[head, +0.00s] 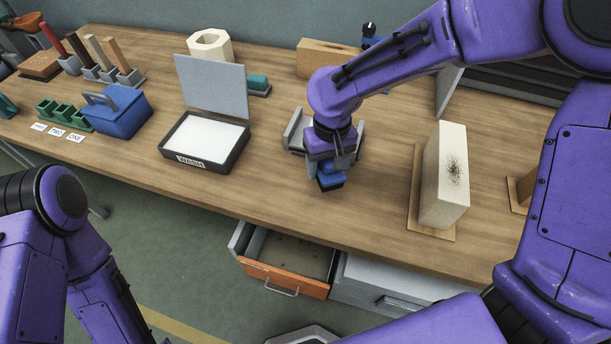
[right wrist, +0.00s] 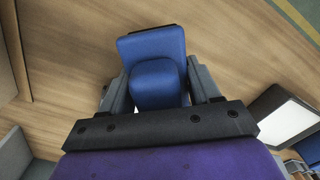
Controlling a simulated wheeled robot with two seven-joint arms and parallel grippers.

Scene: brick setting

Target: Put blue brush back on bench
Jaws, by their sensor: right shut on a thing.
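The blue brush (head: 331,176) is at the middle of the wooden bench (head: 270,195), near its front edge. My right gripper (head: 330,160) is shut on the brush from above. In the right wrist view the blue brush (right wrist: 155,65) sits between the two grey fingers, with wood behind it. I cannot tell whether the brush touches the bench top. My left arm shows at the lower left, but its gripper is out of view.
An open scale-like box (head: 205,143) with a raised lid stands left of the gripper. A pale block with a dark smudge (head: 446,175) stands upright on a board to the right. An orange-fronted drawer (head: 285,277) is open below the bench. A blue toolbox (head: 117,110) stands farther left.

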